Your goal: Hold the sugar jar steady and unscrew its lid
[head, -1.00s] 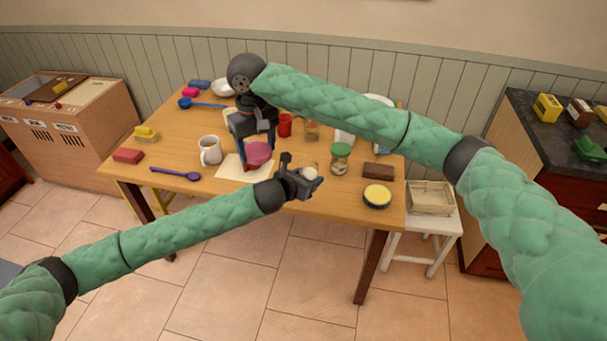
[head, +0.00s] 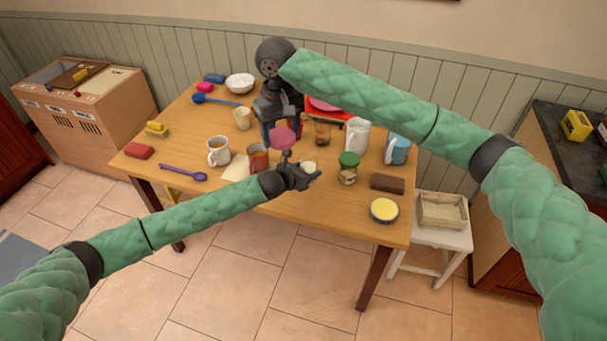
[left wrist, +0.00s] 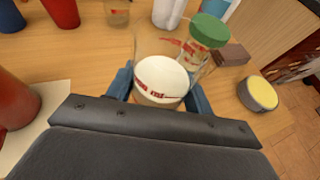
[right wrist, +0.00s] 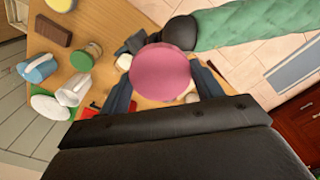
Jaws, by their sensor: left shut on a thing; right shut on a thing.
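The sugar jar (head: 308,166) stands near the table's front edge, partly behind my left gripper (head: 302,177). In the left wrist view the clear jar (left wrist: 160,78) has white contents, red lettering and no lid on top. The blue fingers of my left gripper are shut on its two sides. A round pink lid (head: 282,139) hangs below my right gripper (head: 281,127), raised and apart from the jar, to its upper left. In the right wrist view the pink lid (right wrist: 162,75) fills the space between the fingers. It hides what lies directly beneath it.
A green-lidded jar (head: 348,160) stands just right of the sugar jar, with a brown block (head: 387,182) and a yellow-topped tin (head: 384,211) beyond. A red can (head: 257,158) and a mug (head: 217,151) stand to the left. A white jug (head: 357,137) is behind.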

